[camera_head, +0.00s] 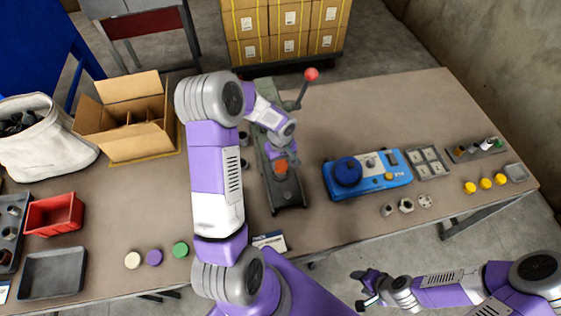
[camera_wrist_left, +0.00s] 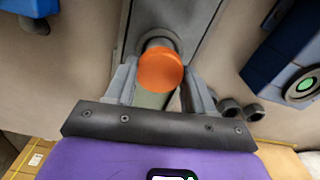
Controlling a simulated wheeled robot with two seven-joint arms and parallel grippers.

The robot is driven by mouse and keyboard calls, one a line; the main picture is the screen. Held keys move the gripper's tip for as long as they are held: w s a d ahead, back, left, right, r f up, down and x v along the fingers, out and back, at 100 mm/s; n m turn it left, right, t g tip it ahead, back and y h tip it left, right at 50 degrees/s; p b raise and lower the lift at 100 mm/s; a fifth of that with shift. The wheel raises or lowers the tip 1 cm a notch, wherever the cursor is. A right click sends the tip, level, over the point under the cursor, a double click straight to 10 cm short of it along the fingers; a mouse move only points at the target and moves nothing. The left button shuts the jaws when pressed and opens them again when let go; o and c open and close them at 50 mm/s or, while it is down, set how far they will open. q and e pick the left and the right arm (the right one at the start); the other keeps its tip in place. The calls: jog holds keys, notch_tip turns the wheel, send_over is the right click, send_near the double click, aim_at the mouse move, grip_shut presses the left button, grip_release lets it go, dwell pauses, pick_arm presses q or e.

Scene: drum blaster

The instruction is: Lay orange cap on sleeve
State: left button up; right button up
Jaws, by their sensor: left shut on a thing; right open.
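The orange cap (camera_head: 281,166) is at the front part of the grey press in the middle of the table. In the left wrist view the orange cap (camera_wrist_left: 161,69) sits between the fingertips of my left gripper (camera_wrist_left: 159,85), which is shut on it. A round metal piece (camera_wrist_left: 158,40), perhaps the sleeve, shows partly behind the cap; I cannot tell whether the two touch. My left gripper (camera_head: 281,154) also shows above the press in the head view. My right gripper (camera_head: 367,287) is open and empty, in front of the table and away from the cap.
The grey press (camera_head: 289,195) has a lever with a red knob (camera_head: 311,74). A blue device (camera_head: 368,180) stands to its right, with several yellow caps (camera_head: 486,183) beyond. White, purple and green discs (camera_head: 154,257) lie at the front left, near a red bin (camera_head: 54,214).

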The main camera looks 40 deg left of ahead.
dwell(0.4)
pick_arm(q)
jog(key=o, duration=1.4)
jog(key=shift+f, duration=0.1)
jog(key=shift+r+p, duration=1.75)
jog(key=shift+r, duration=1.3)
